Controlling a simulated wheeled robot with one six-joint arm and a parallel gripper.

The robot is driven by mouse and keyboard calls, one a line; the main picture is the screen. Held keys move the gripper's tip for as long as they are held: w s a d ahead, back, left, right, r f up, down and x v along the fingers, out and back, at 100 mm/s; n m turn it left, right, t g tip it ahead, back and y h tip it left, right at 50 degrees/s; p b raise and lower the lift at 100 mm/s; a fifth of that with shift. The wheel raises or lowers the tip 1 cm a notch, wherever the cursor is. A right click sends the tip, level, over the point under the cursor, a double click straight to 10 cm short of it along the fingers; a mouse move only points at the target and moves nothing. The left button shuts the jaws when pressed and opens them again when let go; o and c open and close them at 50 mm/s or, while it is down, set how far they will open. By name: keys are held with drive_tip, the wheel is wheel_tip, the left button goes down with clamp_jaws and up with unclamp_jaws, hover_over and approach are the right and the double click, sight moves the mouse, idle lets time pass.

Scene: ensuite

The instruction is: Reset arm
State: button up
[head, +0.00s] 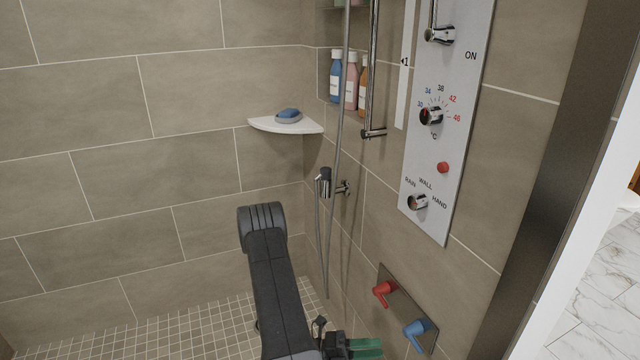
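My arm rises from the bottom edge in the middle of the head view, with a dark grey link and a rounded joint at its upper end. My gripper (362,347) shows only in part at the bottom edge, as dark parts with green pieces, right of the arm link. It is low in front of the right wall, below the red lever (383,291) and the blue lever (417,333). Most of the gripper is cut off, so whether it is open or shut does not show.
A shower panel (428,225) with knobs hangs on the right wall. A hose (319,235) and a vertical rail (373,75) are left of it. A corner shelf (262,124) holds a blue sponge (289,114) on a dish. Bottles (351,85) stand in a niche. The tiled floor (200,325) at left looks clear.

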sight(417, 343)
drive_tip(key=shift+x, duration=5.55)
drive_tip(key=s+v, duration=0.1)
drive_tip(key=v, duration=1.2)
drive_tip(key=x, duration=0.8)
drive_tip(key=w+x, duration=0.1)
drive_tip(key=x, duration=0.3)
drive_tip(key=shift+s+d, duration=0.1)
drive_tip(key=shift+d, duration=0.2)
drive_tip(key=shift+d+b, duration=0.25)
drive_tip(key=shift+b, duration=0.1)
drive_tip(key=m, duration=0.1)
drive_tip(key=m+y, duration=0.1)
drive_tip(key=shift+f+m+g+y+b, duration=0.3)
drive_tip(key=shift+f+b, duration=0.1)
drive_tip(key=shift+a, duration=0.1)
